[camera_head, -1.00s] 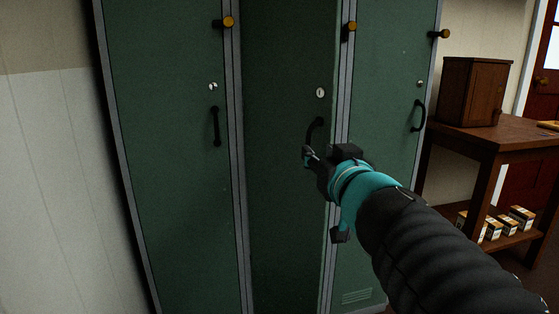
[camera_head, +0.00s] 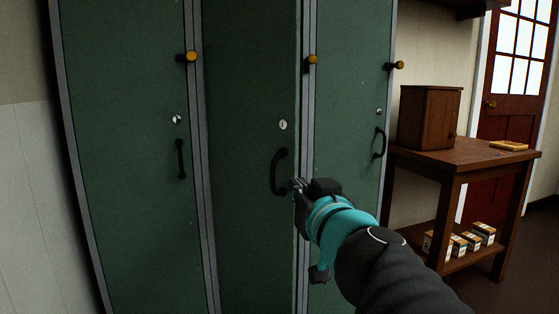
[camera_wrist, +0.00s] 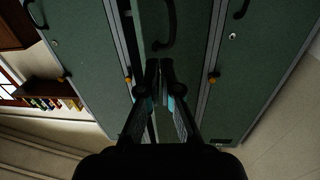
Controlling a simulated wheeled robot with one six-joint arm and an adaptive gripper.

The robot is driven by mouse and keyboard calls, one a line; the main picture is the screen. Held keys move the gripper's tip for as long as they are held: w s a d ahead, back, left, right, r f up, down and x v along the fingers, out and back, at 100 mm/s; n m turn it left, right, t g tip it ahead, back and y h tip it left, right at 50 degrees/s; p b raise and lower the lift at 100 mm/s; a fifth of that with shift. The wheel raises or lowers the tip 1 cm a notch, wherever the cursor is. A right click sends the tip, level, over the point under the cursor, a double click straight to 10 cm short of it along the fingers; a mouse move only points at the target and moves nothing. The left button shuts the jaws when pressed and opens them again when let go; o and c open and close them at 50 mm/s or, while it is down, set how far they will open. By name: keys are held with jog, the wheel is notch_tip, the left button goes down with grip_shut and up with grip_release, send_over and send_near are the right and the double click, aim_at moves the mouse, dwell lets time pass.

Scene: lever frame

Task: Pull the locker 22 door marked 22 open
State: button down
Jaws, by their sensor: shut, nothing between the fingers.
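Three tall green locker doors stand side by side, and I can read no number 22 on any of them. The middle door (camera_head: 247,80) is darker than its neighbours and looks slightly ajar along its right edge; it also shows in the wrist view (camera_wrist: 185,60). Its black curved handle (camera_head: 276,172) is near that edge, and it also shows in the wrist view (camera_wrist: 169,25). My gripper (camera_head: 297,187) is just right of the handle's lower end, shut and empty. In the wrist view its fingertips (camera_wrist: 160,66) are together, apart from the handle.
The left door (camera_head: 130,110) and right door (camera_head: 345,100) look closed, each with a black handle. Yellow-ended knobs (camera_head: 191,56) stick out from the lockers. A wooden table (camera_head: 455,160) with a wooden box (camera_head: 428,115) stands at the right. A pale wall (camera_head: 30,190) is at the left.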

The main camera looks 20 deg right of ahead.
jog(key=d+f+m+g+h, duration=0.2)
jog(key=d+m+g+h, duration=0.5)
jog(key=d, duration=0.7)
notch_tip(320, 180, down, 7)
jog(key=w+m+g+y, duration=0.2)
jog(key=m+g+y, duration=0.15)
jog(key=y, duration=0.25)
jog(key=w+d+r+t+y, duration=0.1)
jog(key=w+r+t+y, duration=0.1)
jog(key=w+r+y, duration=0.3)
jog(key=w+r+t+y, duration=0.2)
jog(key=w+r+y, duration=0.1)
jog(key=r+y, duration=0.4)
jog(key=s+d+r+n+y, duration=0.2)
jog(key=d+r+n+y, duration=0.2)
jog(key=r, duration=0.5)
jog(key=w+a+b, duration=0.1)
jog(key=w+a, duration=0.3)
jog(key=a, duration=0.7)
jog(key=shift+w+t, duration=0.15)
jog(key=shift+t, duration=0.3)
jog(key=shift+f, duration=0.1)
